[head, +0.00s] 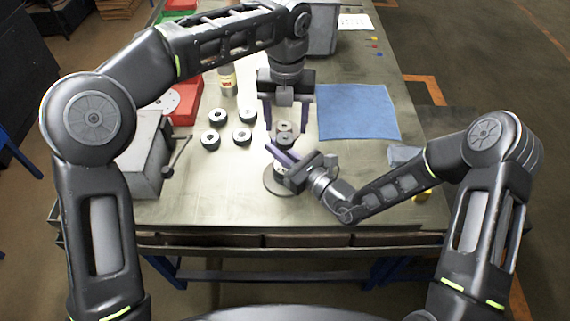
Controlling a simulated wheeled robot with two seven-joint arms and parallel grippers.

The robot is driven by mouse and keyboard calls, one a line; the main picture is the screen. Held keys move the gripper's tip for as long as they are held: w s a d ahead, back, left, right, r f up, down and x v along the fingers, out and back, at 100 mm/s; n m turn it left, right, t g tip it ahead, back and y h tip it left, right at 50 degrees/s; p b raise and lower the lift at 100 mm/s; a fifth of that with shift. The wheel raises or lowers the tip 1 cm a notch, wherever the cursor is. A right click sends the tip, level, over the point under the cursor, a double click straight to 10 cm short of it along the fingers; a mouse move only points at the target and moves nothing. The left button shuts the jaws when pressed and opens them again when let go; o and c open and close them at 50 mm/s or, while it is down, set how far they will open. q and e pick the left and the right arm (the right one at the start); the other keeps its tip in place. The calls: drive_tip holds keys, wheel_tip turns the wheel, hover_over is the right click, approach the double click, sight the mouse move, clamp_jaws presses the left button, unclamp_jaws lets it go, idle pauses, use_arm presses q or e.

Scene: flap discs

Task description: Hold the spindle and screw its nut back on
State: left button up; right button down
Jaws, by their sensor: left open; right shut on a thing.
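The spindle (270,186) stands on the bench near its front, on a round grey base. Its upper part rises behind my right gripper, and a dark round piece (286,128) shows at its top; I cannot tell whether this is the nut or a disc. My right gripper (279,153) comes from the right, low down, and is shut on the spindle, hiding much of its middle. My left gripper (286,127) points down from above, open, with one finger on each side of the round top piece. I see no clear gap or contact there.
Several dark flap discs (241,136) lie left of the spindle. A blue cloth (357,112) lies to the right. A grey box with a lever (146,153), red bins (187,105) and a bottle (227,80) stand left. A grey bin (322,35) is behind.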

use_arm(q)
drive_tip(key=n, duration=0.4)
drive_tip(key=d+r+n+y, duration=0.1)
drive_tip(key=n, duration=0.4)
drive_tip(key=s+r+n, duration=0.1)
drive_tip(key=n, duration=0.4)
drive_tip(key=shift+s+d, duration=0.1)
drive_tip(key=shift+d, duration=0.2)
drive_tip(key=n, duration=0.2)
drive_tip(key=shift+a+r+n, duration=0.2)
drive_tip(key=shift+n, duration=0.2)
drive_tip(key=n, duration=0.4)
drive_tip(key=a+n, duration=0.1)
drive_tip(key=n, duration=0.1)
drive_tip(key=shift+w+r, duration=0.3)
drive_tip(key=shift+w, duration=0.05)
drive_tip(key=n, duration=0.5)
drive_tip(key=a+n, duration=0.1)
drive_tip(key=n, duration=0.2)
drive_tip(key=shift+w+a+r+h, duration=0.1)
drive_tip(key=shift+w+r+h, duration=0.1)
drive_tip(key=shift+w+h, duration=0.15)
drive_tip(key=n, duration=0.3)
drive_tip(key=shift+d+n, duration=0.35)
drive_tip(key=shift+n, duration=1.25)
